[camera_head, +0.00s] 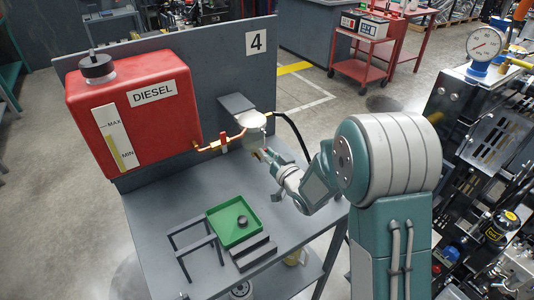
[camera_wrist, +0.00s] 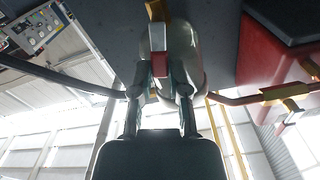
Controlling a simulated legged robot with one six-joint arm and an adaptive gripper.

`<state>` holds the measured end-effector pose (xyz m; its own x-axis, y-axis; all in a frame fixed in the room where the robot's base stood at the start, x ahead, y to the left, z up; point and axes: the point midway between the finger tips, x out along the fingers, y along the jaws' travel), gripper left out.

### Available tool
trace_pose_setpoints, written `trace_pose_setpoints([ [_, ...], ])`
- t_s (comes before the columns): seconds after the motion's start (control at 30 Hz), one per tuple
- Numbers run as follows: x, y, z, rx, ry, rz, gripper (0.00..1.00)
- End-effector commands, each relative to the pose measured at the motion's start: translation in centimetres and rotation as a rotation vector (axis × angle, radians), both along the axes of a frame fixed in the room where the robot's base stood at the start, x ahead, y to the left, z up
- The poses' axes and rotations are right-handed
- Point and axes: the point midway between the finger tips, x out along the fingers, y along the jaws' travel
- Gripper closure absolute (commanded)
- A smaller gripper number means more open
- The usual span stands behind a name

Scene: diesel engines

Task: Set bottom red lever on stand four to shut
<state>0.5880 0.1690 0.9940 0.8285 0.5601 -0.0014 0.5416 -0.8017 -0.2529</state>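Stand four carries a red diesel tank (camera_head: 135,112) with a copper fuel line to a pale filter bowl (camera_head: 251,130). My gripper (camera_head: 262,153) is just below the filter bowl. In the wrist view, a red lever (camera_wrist: 160,64) with brass fittings around it lies between the fingertips of my gripper (camera_wrist: 162,78). The two fingers look apart, with a gap beside the lever; contact is unclear. A second red lever (camera_head: 223,141) sits on the brass valve in the line near the tank. In the head view, my gripper hides the bottom lever.
A green tray (camera_head: 222,232) with a small dark round part (camera_head: 242,220) lies on the grey bench (camera_head: 165,210) beside a dark metal frame (camera_head: 190,240). A black hose (camera_head: 292,130) curves down behind my gripper. An engine (camera_head: 480,150) with a gauge stands at right.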

Motion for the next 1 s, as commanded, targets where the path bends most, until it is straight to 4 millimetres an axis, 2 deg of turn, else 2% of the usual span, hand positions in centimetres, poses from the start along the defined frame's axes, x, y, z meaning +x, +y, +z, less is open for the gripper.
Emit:
trace_pose_setpoints([
  [0.47, 0.2, -0.2, -0.1, 0.040, 0.028, -0.001, 1.00],
  [0.67, 0.4, -0.5, -0.3, 0.137, 0.093, -0.001, 1.00],
  [1.0, 1.0, -1.4, -0.9, 0.394, 0.266, -0.004, 1.00],
])
